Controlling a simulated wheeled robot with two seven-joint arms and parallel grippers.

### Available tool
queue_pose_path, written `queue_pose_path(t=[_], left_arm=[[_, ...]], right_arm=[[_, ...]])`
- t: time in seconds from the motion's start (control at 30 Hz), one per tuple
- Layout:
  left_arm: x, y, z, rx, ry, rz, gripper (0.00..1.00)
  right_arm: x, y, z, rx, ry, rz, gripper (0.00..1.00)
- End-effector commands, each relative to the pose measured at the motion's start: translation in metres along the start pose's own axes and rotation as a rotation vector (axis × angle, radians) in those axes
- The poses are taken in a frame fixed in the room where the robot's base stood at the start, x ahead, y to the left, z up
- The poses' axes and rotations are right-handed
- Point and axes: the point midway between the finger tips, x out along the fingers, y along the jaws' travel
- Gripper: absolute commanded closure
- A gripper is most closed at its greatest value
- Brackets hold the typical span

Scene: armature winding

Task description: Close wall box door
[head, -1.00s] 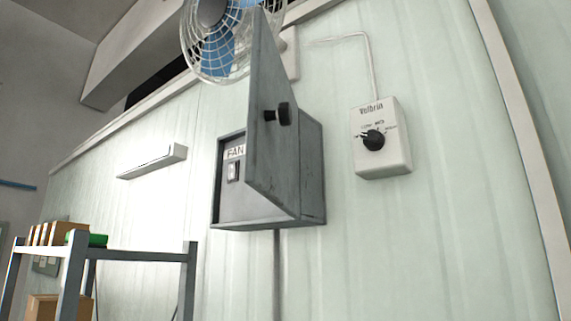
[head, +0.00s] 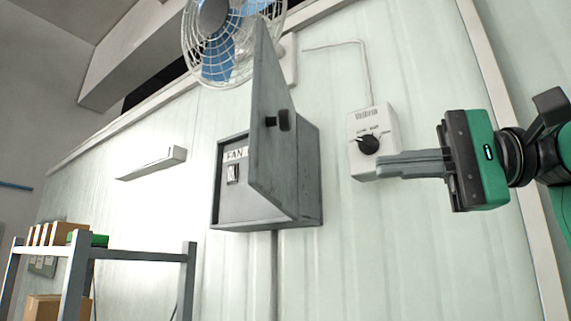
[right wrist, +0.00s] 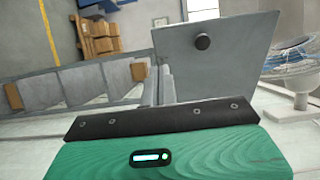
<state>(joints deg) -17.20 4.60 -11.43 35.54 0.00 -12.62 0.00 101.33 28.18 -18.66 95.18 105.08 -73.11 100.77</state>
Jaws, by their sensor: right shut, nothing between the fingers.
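The grey wall box (head: 307,180) is fixed to the pale panelled wall. Its grey door (head: 268,150) stands open, swung out toward me, with a black knob (head: 284,120) on its right-hand face. Behind the door, the box front shows a FAN label and a switch (head: 233,174). My right gripper (head: 382,164) is shut and empty, to the right of the box, its fingers pointing left across the lower part of the dial box. In the right wrist view the door (right wrist: 215,60) and knob (right wrist: 202,41) lie ahead of the fingers (right wrist: 160,87). My left gripper is not in view.
A white dial box (head: 388,128) with a black dial is on the wall to the right of the wall box. A caged fan (head: 220,45) is above the door. A metal shelf (head: 135,253) with boxes stands lower left.

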Motion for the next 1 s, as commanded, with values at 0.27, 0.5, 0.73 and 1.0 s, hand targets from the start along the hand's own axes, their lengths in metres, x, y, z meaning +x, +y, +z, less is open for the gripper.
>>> queue_pose_path(t=[0.27, 0.5, 0.73, 1.0], left_arm=[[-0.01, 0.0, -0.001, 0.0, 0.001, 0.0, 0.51], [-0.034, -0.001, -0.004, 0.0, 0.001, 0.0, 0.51], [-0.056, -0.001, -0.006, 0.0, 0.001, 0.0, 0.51], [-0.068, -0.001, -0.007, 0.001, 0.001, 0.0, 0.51]], right_arm=[[0.015, -0.009, 0.01, 0.007, -0.014, 0.002, 1.0], [0.064, -0.012, 0.011, 0.005, -0.014, 0.002, 1.0], [0.109, -0.011, 0.011, 0.005, -0.013, 0.002, 1.0], [0.134, -0.008, 0.011, 0.005, -0.011, -0.001, 1.0]])
